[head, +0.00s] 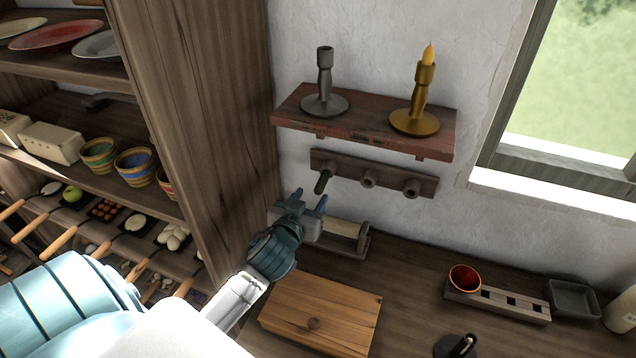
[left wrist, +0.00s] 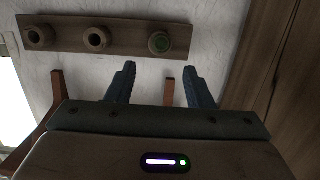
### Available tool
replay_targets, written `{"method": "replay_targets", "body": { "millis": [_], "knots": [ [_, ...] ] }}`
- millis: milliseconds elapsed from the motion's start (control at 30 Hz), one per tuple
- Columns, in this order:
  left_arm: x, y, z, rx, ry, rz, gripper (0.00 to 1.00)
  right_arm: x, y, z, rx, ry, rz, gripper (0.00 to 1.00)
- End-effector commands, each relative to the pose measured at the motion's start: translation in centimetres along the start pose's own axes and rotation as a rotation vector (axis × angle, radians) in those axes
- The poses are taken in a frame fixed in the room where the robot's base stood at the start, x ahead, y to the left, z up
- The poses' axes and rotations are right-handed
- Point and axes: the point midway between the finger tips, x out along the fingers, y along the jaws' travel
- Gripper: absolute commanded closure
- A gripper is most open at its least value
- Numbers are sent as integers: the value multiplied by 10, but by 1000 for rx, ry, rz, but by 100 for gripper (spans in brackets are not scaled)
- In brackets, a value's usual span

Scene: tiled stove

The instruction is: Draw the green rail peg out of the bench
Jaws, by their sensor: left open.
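The green peg (head: 321,184) sits in the leftmost socket of a dark wooden wall rail (head: 390,184) and points outward. The other two sockets of the rail look empty. In the left wrist view the peg (left wrist: 159,43) shows end-on as a green disc in the rail's rightmost socket. My left gripper (head: 311,198) is open and empty, just below and in front of the peg in the head view. In the left wrist view its two fingers (left wrist: 159,75) stand apart, with the peg above the gap between them. My right gripper is not in view.
A shelf (head: 440,143) with two candlesticks hangs above the rail. A wooden upright (head: 200,100) stands close left. Below lie a roller in a stand (head: 345,230), a wooden board (head: 322,312), a slotted block (head: 520,305) with an orange cup, and a grey tray (head: 573,298).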

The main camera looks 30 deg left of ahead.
Motion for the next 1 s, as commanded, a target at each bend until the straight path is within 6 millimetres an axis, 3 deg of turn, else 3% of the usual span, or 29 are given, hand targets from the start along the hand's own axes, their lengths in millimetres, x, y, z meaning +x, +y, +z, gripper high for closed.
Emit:
{"method": "replay_targets", "body": {
  "millis": [167, 400, 567, 833, 1000],
  "knots": [
    [34, 0, -4, 0, 0, -1, 53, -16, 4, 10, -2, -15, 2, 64],
    [66, 0, -2, -1, -1, 0, 53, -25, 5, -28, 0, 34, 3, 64],
    [74, 0, -1, 0, 0, 1, 53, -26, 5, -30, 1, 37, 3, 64],
    [75, 0, 0, 0, -1, 0, 53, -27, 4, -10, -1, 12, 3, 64],
    [75, 0, 0, 0, -1, 0, 86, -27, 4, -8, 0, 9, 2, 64]
  ]
}}
